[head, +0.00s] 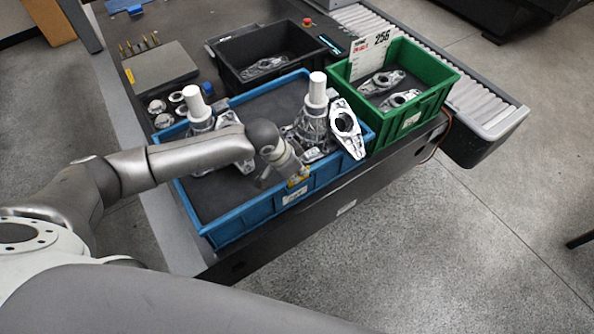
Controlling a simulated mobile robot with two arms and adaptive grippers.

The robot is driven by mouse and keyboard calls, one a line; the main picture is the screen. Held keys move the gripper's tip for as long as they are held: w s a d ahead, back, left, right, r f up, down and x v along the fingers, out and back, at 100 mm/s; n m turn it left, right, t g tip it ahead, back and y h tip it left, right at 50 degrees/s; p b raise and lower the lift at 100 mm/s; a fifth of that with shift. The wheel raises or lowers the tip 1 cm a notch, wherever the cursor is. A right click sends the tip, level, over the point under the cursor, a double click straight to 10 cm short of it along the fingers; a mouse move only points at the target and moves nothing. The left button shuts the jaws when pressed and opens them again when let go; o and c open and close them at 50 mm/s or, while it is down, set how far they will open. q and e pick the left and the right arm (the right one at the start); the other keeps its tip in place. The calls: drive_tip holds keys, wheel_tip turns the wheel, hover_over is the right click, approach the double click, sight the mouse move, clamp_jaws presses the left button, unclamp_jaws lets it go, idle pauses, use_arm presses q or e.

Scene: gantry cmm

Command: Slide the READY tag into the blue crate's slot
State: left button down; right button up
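The blue crate (237,228) stands on the bench, with a white label (295,196) on its front wall. A small yellow-and-white tag (298,180), too small to read, is at the front wall's rim just above that label. I cannot tell whether it sits in the slot. My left gripper (282,178) comes down over this rim. Its fingers look spread, one to the left of the tag and one close beside it. The tag's upper part is partly hidden by the gripper. My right gripper is out of view.
Metal castings with white-topped posts (314,110) stand in the blue crate near my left wrist. A green crate (440,83) with castings and a white sign (370,54) is at right. A black crate (235,65) is behind. A roller conveyor (430,60) lies beyond.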

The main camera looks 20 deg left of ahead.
use_arm(q)
drive_tip(key=shift+f, duration=0.1)
drive_tip(key=shift+f, duration=0.5)
drive_tip(key=c, duration=1.6)
unclamp_jaws()
drive_tip(key=shift+o, duration=0.5)
drive_tip(key=shift+o, duration=0.9)
